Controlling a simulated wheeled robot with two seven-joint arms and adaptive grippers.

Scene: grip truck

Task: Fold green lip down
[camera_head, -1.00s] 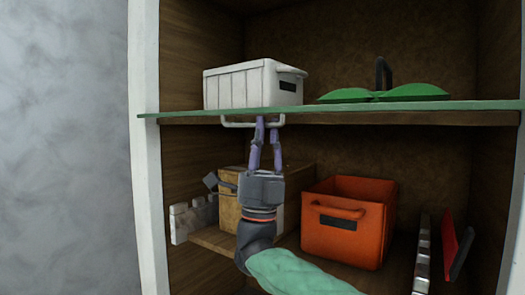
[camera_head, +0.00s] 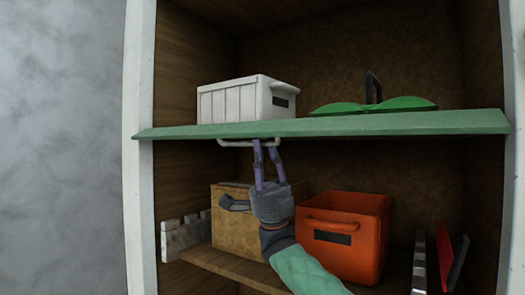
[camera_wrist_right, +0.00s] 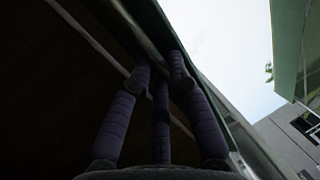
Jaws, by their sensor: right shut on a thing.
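The green lip (camera_head: 400,124) runs along the front edge of the upper shelf, its green face tilted towards me. A pale bar handle (camera_head: 233,144) hangs just under it, left of the middle. My right gripper (camera_head: 265,144) reaches up from below and is shut on the handle. In the right wrist view its purple fingers (camera_wrist_right: 158,72) close around the bar, and the exact contact is dark. My left gripper is out of view.
A white crate (camera_head: 232,104) and green cushion-like pieces (camera_head: 392,104) rest on the upper shelf behind the lip. Below stand a brown box (camera_head: 232,222) and an orange bin (camera_head: 345,245), close to my right arm. The cabinet's white side post (camera_head: 138,60) is at left.

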